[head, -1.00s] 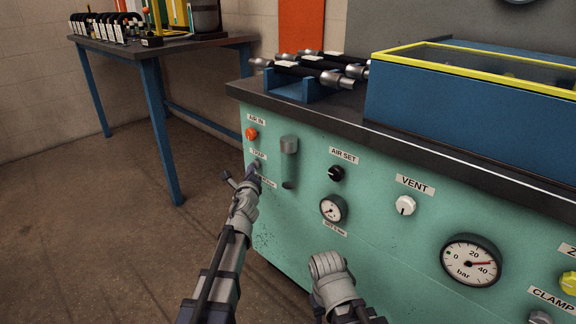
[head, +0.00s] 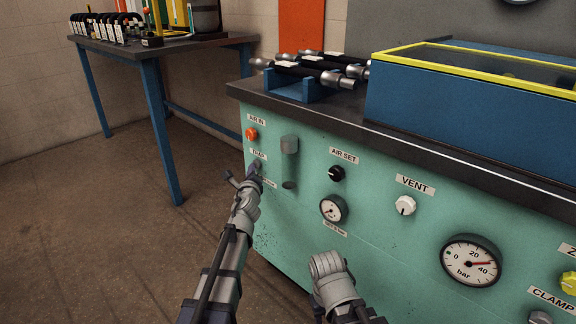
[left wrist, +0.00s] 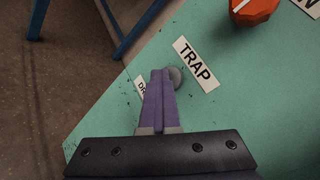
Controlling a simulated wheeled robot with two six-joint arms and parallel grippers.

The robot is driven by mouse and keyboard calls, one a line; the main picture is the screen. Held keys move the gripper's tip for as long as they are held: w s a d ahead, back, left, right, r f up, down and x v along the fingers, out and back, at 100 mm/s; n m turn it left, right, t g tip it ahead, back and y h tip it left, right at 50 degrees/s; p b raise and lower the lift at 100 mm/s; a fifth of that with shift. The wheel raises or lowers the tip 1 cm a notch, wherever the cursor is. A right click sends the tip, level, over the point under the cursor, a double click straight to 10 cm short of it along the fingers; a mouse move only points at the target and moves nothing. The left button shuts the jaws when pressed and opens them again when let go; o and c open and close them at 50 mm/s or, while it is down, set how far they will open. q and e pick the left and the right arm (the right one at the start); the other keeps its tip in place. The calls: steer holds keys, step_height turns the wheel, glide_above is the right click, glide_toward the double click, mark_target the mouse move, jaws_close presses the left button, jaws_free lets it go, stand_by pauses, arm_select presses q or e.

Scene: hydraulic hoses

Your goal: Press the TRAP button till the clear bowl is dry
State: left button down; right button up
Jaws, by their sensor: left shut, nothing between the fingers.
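The TRAP button is a small grey round knob in the left wrist view (left wrist: 176,77), beside the TRAP label (left wrist: 196,64). My left gripper (head: 257,168) is shut and empty, pointing at the panel below the TRAP label in the head view. In the left wrist view its purple fingertips (left wrist: 161,73) overlap the button's left edge; I cannot tell whether they press it. The clear bowl (head: 289,165) hangs under a grey cap, right of the gripper. Whether it holds water is too small to tell.
The orange AIR IN knob (head: 252,134) is just above the TRAP label. The AIR SET knob (head: 336,173), a small gauge (head: 333,208) and the VENT knob (head: 405,205) are to the right. Floor is free at left, before the blue-legged table (head: 160,130).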

arm_select(q)
steer(key=shift+w+d, duration=0.15)
steer(key=shift+d, duration=0.2)
steer(key=s+a, duration=0.4)
steer(key=s, duration=0.1)
stand_by(0.5)
